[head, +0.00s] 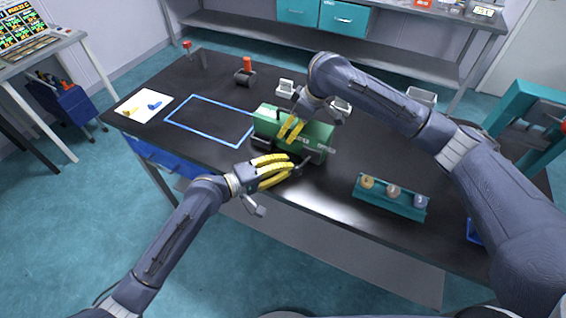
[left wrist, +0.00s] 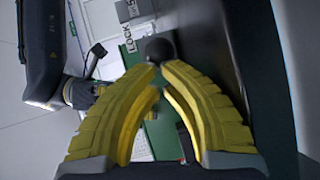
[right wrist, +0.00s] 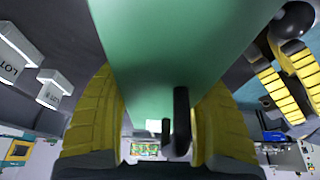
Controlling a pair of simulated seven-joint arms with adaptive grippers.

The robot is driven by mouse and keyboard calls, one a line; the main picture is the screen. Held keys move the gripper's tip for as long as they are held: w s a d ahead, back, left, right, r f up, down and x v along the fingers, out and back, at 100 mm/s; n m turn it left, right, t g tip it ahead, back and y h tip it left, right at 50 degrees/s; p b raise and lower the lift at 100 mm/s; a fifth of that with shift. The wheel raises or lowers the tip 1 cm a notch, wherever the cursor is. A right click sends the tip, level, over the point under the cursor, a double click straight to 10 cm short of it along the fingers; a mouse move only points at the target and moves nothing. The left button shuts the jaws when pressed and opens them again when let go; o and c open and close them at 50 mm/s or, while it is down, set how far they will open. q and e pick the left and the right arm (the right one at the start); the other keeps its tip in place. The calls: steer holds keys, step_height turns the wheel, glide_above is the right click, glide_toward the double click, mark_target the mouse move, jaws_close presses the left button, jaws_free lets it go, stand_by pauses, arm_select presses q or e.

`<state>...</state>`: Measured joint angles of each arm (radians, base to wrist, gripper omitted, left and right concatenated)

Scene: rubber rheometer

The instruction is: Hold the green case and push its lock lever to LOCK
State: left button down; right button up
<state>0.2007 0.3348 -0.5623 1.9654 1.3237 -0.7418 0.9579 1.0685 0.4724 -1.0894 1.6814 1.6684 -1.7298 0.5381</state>
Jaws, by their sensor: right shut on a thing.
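The green case (head: 316,134) sits on the black table. It fills the upper middle of the right wrist view (right wrist: 175,50). My right gripper (head: 290,128) reaches down from above and is shut on the case, one finger on each side. My left gripper (head: 290,164) is at the near side of the case with its fingertips drawn together. In the left wrist view, the lock lever's black ball knob (left wrist: 160,48) is just beyond the left fingertips; I cannot tell whether they touch. A LOCK label (left wrist: 128,38) is left of the knob.
A blue rectangle (head: 174,124) is marked on the table left of the case. A teal rack (head: 390,205) with several samples stands to the right. A white sheet (head: 135,107) with small pieces lies at far left. White labelled blocks (head: 286,86) are behind the case.

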mark_target(298, 173)
arm_select(q)
steer(key=shift+s+d+n+t+y, duration=0.35)
steer(key=shift+s+n+t+y, duration=0.15)
steer(key=shift+n+t, duration=0.25)
steer(key=shift+s+d+n+t+y, duration=0.35)
steer(key=shift+s+n+t+y, duration=0.2)
steer(key=shift+t, duration=0.3)
steer(key=shift+s+d, duration=0.55)
steer(key=shift+d, duration=0.1)
steer(key=shift+s+d, duration=0.1)
steer(key=shift+d, duration=0.05)
steer(key=s+d+v, duration=0.1)
steer(key=v, duration=0.8)
steer(key=shift+s, duration=0.55)
steer(key=shift+a, duration=0.1)
arm_select(e)
steer(key=o, duration=1.7)
steer(key=shift+c, duration=0.2)
steer(key=shift+r, duration=0.1)
